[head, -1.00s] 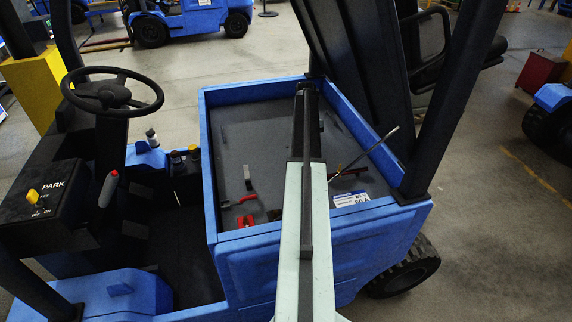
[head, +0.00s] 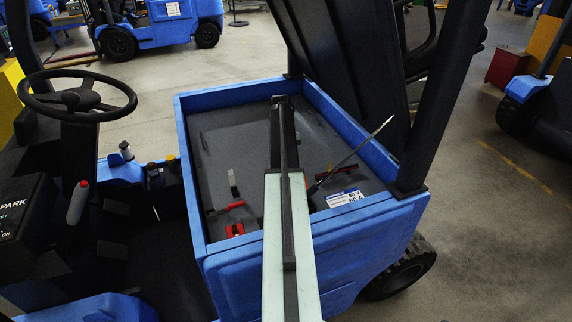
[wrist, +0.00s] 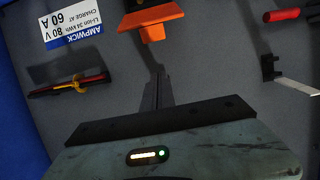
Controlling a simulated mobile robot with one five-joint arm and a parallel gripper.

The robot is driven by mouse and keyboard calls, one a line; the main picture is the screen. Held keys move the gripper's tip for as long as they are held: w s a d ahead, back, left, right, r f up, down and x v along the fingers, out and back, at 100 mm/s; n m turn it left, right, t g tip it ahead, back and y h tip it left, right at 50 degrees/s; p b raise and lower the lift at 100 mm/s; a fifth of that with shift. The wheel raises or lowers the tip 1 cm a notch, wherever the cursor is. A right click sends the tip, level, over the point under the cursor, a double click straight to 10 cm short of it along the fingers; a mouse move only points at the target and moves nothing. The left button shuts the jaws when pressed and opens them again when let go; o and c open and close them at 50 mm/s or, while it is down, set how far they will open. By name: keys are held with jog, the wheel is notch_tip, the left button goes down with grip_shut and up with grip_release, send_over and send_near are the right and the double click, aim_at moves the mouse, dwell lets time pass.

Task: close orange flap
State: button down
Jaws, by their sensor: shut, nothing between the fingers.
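An orange piece (wrist: 150,20), which looks like the flap, shows at the top middle of the wrist view. It has a wide slanted top and a smaller tab below. It stands out against the grey compartment floor, and I cannot tell how far open it is. In the head view my arm hides it. My gripper (wrist: 157,80) is shut and empty, its dark fingers pointing toward the orange piece with a visible gap in the picture. In the head view my gripper (head: 281,103) reaches over the blue vehicle's open compartment.
The compartment has a raised blue rim (head: 187,170). Inside lie a white label (wrist: 72,27), dark rods with a yellow tie (wrist: 70,86), and a red-handled tool (wrist: 282,15). A thin rod (head: 360,148) sticks up at right. A raised dark cover (head: 345,70) stands behind.

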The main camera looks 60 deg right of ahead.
jog(key=b+x, duration=0.1)
jog(key=x, duration=0.1)
jog(key=shift+f, duration=0.3)
jog(key=s+a+r+p, duration=0.1)
jog(key=s+r+p, duration=0.1)
jog(key=shift+s+a+r, duration=0.2)
jog(key=shift+a+r, duration=0.15)
jog(key=shift+r, duration=0.05)
jog(key=shift+s+a+r+p, duration=0.1)
jog(key=shift+s+p, duration=0.1)
jog(key=shift+p, duration=0.15)
jog(key=shift+w+a, duration=0.1)
jog(key=shift+a, duration=0.05)
